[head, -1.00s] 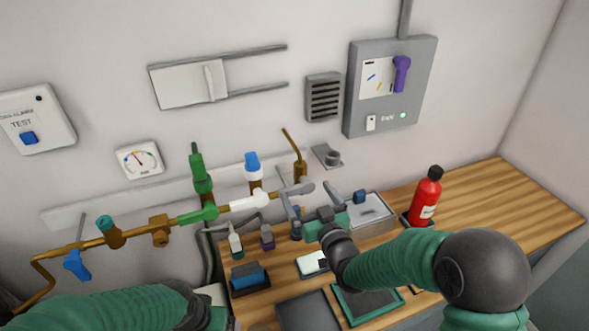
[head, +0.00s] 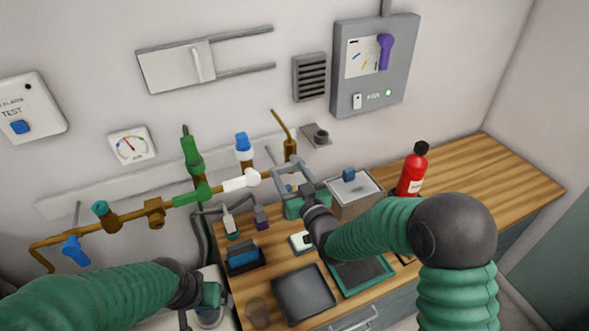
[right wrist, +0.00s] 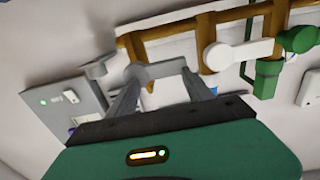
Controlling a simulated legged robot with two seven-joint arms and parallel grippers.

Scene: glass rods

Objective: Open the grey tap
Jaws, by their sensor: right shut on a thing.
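The grey tap (head: 292,162) sits on the brown pipe along the wall, to the right of the white-handled tap (head: 240,181). My right gripper (head: 293,173) is at the grey tap, with one finger on each side of its handle, shut on it. In the right wrist view the grey handle (right wrist: 156,71) lies level, roughly along the pipe, between the fingertips. The fingers hide part of the tap in the head view. My left gripper (head: 210,296) is low at the lower left, away from the pipe; its jaws are not clear.
A green-handled tap (head: 191,195) and a blue tap (head: 75,249) are further left on the pipe. Bottles, a grey bin (head: 354,194) and trays (head: 304,295) stand on the wooden bench below. A red extinguisher (head: 411,175) stands right; the bench beyond is clear.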

